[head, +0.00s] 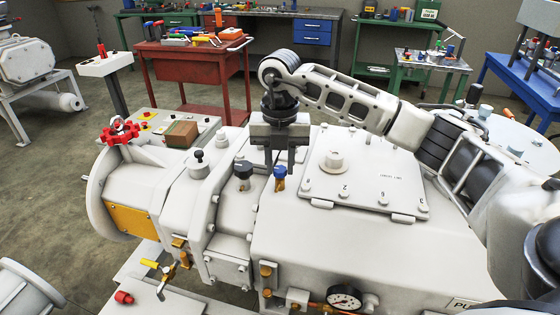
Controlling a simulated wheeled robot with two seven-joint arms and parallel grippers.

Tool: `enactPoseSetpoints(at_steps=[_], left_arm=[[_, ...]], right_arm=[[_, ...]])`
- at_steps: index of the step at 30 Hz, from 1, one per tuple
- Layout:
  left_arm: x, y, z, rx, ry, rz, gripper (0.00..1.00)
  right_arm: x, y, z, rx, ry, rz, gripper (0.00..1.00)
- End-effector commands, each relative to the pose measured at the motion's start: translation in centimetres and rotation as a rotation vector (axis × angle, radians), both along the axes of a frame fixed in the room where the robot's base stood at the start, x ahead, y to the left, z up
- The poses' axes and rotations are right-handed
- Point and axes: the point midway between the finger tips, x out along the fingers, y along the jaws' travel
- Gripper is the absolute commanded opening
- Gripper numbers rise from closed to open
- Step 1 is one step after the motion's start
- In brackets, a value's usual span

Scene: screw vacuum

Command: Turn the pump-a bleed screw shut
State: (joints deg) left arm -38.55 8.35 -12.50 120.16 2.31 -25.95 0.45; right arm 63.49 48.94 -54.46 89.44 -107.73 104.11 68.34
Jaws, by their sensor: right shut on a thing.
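The white pump (330,240) fills the middle and front of the head view. A small screw with a blue knob and brass body (280,183) stands upright on its top; I take it for the bleed screw. My right gripper (280,168) comes in from the right and points straight down over it. Its dark fingers are shut on the blue knob and partly hide it. The screw's turn position cannot be made out. My left gripper is not in view.
A black knob (243,171) stands just left of the screw. A bolted cover plate (366,174) with a white cap lies to the right. A red handwheel (120,132), a wooden block (182,134) and a pressure gauge (344,299) surround the work area. A red tool table (195,60) stands behind.

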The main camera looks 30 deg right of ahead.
Motion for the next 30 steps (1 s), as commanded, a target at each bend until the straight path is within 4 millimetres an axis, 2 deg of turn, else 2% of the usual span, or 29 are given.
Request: enactPoseSetpoints(at_steps=[2, 3, 5, 6, 14, 17, 23, 28, 30], left_arm=[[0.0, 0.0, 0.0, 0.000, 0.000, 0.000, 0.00], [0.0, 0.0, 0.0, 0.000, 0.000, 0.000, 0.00], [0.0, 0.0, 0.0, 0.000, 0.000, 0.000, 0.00], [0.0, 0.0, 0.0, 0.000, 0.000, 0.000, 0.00], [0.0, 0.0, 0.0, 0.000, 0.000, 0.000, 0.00], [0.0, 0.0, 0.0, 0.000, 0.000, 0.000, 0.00], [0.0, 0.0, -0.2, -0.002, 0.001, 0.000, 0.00], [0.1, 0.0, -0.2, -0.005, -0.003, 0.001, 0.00], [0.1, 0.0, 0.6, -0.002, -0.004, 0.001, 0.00]], right_arm=[[0.1, -0.1, 0.2, 0.000, -0.007, -0.005, 0.05], [0.1, -0.1, 0.2, 0.000, -0.007, -0.005, 0.31], [0.1, -0.1, 0.2, -0.001, -0.007, -0.004, 0.47], [0.1, -0.1, 0.2, 0.000, -0.006, -0.004, 0.50], [0.1, 0.0, 0.1, 0.000, -0.002, -0.001, 0.50], [0.1, 0.0, 0.7, 0.000, -0.003, -0.001, 0.50], [0.1, 0.0, 4.2, 0.000, -0.006, -0.001, 0.50], [0.1, 0.0, 8.5, 0.001, -0.008, 0.000, 0.50], [0.1, -0.1, 10.6, -0.001, -0.009, -0.001, 0.50]])
